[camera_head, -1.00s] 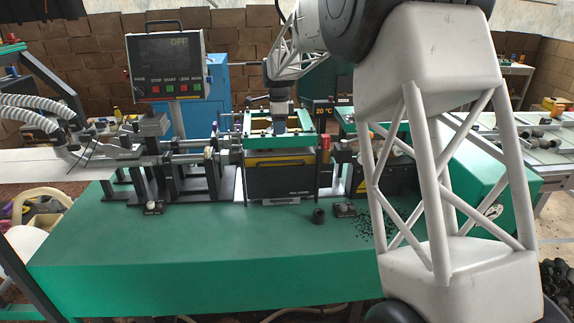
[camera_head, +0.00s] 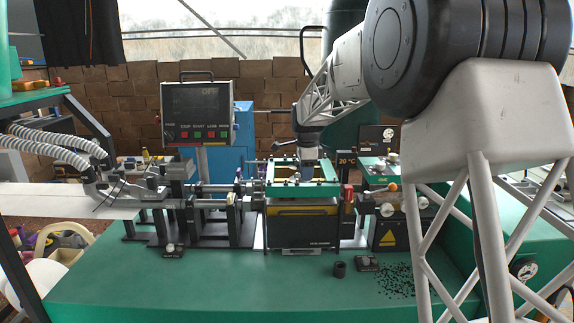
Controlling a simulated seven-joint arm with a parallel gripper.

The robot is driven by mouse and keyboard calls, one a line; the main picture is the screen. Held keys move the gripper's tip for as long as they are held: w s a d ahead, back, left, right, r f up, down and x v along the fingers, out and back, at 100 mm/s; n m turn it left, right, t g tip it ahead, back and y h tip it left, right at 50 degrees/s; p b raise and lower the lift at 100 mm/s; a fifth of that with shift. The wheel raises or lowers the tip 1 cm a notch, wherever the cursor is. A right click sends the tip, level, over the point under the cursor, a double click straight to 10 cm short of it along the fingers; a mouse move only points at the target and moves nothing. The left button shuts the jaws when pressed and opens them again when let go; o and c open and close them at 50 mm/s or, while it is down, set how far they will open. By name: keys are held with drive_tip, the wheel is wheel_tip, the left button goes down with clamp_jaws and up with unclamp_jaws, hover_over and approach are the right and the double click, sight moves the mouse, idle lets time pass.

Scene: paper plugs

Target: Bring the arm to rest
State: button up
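My gripper (camera_head: 308,165) is at the end of my white lattice arm, pointing down over the green frame (camera_head: 318,188) of the machine in the middle of the bench. The fingers are small and partly hidden by the frame, so I cannot tell whether they are open or shut, or whether they hold anything. My arm comes in from the right and bends down above the machine. Below the green frame is a black box with a yellow stripe (camera_head: 302,227).
The green bench (camera_head: 200,285) has bare room at the front. A small dark cylinder (camera_head: 340,269) and scattered black bits (camera_head: 402,281) lie on it. A control panel (camera_head: 198,112) stands behind, left of my gripper. A red-topped post (camera_head: 348,198) stands right of the frame.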

drive_tip(key=s+d+r+n, duration=0.2)
drive_tip(key=s+d+n, duration=0.1)
drive_tip(key=s, duration=0.7)
drive_tip(key=s+d+r+n+t, duration=0.1)
drive_tip(key=s+d+r+n, duration=0.15)
drive_tip(key=s, duration=0.65)
drive_tip(key=s+d+r+n, duration=0.2)
drive_tip(key=s+n, duration=0.1)
drive_tip(key=s, duration=0.7)
drive_tip(key=s+d+f+n, duration=0.1)
drive_tip(key=s+f+n, duration=0.3)
drive_tip(key=s, duration=0.9)
drive_tip(key=s+d+f+n+t, duration=0.1)
drive_tip(key=s+f+n, duration=0.3)
drive_tip(key=s, duration=1)
drive_tip(key=shift+d+f, duration=0.15)
drive_tip(key=shift+d, duration=0.55)
drive_tip(key=shift+w, duration=0.2)
